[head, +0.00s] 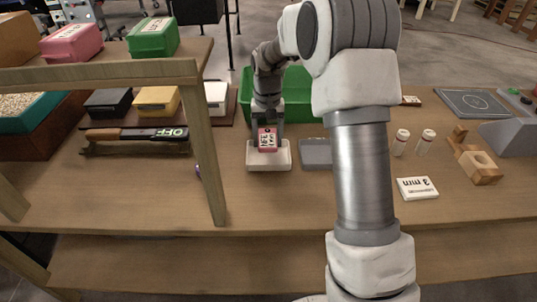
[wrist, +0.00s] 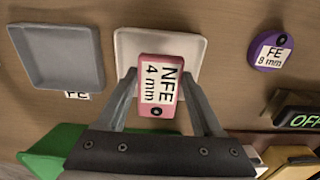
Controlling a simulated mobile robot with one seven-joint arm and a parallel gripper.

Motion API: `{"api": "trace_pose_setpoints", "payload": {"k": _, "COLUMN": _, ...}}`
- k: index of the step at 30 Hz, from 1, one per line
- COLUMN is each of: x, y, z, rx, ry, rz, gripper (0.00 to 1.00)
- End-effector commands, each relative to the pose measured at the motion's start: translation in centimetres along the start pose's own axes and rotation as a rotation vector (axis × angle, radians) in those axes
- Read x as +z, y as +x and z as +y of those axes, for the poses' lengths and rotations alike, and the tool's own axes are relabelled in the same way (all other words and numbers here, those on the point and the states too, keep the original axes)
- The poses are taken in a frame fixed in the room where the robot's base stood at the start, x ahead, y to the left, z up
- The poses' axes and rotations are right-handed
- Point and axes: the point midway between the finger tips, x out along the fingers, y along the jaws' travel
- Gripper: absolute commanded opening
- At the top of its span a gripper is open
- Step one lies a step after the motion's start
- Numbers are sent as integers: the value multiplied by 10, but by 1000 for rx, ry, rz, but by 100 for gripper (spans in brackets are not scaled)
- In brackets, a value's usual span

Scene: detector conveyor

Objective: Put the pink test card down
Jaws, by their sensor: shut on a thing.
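The pink test card (head: 267,138) has a white label that reads "NFE 4 mm" in the wrist view (wrist: 158,84). My gripper (head: 267,143) is shut on it, with one finger on each side of the card in the wrist view (wrist: 159,82). The card is over the white tray (head: 269,166), which also shows behind the card in the wrist view (wrist: 195,45). I cannot tell whether the card touches the tray floor.
A grey tray (head: 315,152) stands right of the white tray. A green bin (head: 245,95) is behind. A purple disc (wrist: 270,51) marked "FE 8 mm" and a detector wand (head: 135,134) reading "OFF" lie to the left in the head view. A wooden shelf post (head: 203,150) stands left.

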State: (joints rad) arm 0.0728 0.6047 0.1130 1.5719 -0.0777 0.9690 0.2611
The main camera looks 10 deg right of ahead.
Motion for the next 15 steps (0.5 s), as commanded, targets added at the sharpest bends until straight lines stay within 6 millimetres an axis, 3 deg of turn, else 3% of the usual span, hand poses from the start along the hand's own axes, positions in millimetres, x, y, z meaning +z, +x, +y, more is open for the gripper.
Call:
{"api": "trace_pose_setpoints", "payload": {"k": 8, "x": 12, "y": 13, "z": 2, "rx": 0, "ry": -1, "rz": -1, "gripper": 0}}
{"api": "trace_pose_setpoints", "payload": {"k": 15, "x": 12, "y": 46, "z": 2, "rx": 1, "ry": -1, "rz": -2, "gripper": 0}}
